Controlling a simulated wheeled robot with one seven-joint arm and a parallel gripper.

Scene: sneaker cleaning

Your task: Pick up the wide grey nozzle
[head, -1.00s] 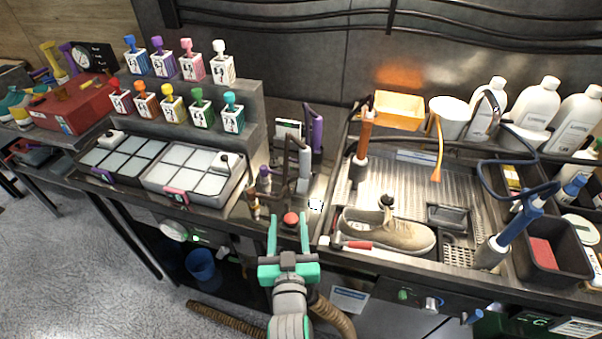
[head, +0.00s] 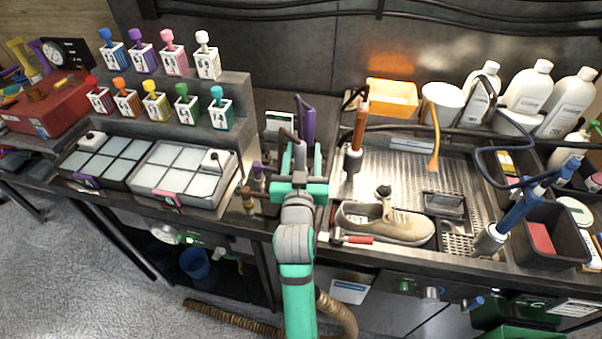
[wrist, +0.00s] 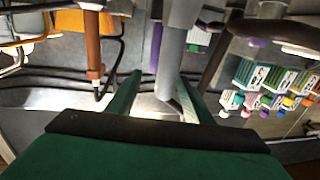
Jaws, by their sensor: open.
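The wide grey nozzle (head: 300,155) stands upright in the holder area between the stamp pads and the sink. It also shows in the wrist view (wrist: 184,45) as a thick grey tube. My gripper (head: 300,165) is open, with its green fingers on either side of the nozzle. In the wrist view the gripper (wrist: 161,82) has the tube between its fingertips, nearer the right finger. I cannot tell whether that finger touches it. The nozzle's lower part is hidden by my gripper in the head view.
A purple tool (head: 308,122) stands just behind the nozzle, and an orange-brown tool (head: 357,130) to its right. Small bottles (head: 253,190) stand close on the left. A sneaker (head: 390,223) lies in the sink tray at right. Stamp pads (head: 180,178) lie at left.

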